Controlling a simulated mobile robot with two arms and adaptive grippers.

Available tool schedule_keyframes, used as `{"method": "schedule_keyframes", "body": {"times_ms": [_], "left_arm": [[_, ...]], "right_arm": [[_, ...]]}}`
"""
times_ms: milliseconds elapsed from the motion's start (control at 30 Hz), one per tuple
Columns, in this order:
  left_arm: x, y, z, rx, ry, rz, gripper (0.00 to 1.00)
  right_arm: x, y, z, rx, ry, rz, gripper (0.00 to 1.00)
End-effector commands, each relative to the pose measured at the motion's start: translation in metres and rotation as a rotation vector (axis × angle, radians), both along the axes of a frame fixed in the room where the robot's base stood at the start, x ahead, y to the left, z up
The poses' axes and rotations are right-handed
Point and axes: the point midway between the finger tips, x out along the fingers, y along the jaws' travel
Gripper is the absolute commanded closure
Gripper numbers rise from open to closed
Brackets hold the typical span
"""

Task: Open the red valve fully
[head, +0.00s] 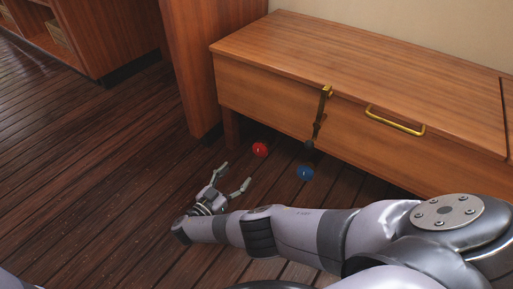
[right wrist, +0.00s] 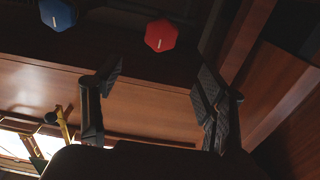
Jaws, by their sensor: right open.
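The red valve (head: 260,149) is a small round knob below the wooden cabinet, near its left leg. My right gripper (head: 235,175) is open and empty, just in front of and a little left of the red valve, with its fingers apart and pointing toward it. In the right wrist view the red valve (right wrist: 161,35) shows beyond the gap between the open fingers (right wrist: 158,82), without touching them. What the valve is mounted on is too dark to tell. My left gripper is out of view.
A blue knob (head: 305,173) sits to the right of the red one; it also shows in the right wrist view (right wrist: 57,14). A wooden cabinet (head: 270,100) with a brass latch (head: 322,108) and brass handle (head: 396,121) overhangs both. The plank floor (head: 110,170) at left is clear.

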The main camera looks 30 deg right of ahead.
Motion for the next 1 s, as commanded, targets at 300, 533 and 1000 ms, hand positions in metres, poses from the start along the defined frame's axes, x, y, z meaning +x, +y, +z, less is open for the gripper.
{"method": "schedule_keyframes", "body": {"times_ms": [300, 533, 1000], "left_arm": [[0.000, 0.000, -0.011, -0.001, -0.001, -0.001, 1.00], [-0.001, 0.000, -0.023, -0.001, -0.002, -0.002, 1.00], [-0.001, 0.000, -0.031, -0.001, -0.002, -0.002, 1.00]], "right_arm": [[0.028, -0.067, -0.002, -0.001, 0.001, -0.001, 0.34], [0.045, -0.109, -0.002, 0.001, 0.001, -0.001, 0.34], [0.057, -0.136, 0.000, 0.003, 0.003, 0.001, 0.34]]}}
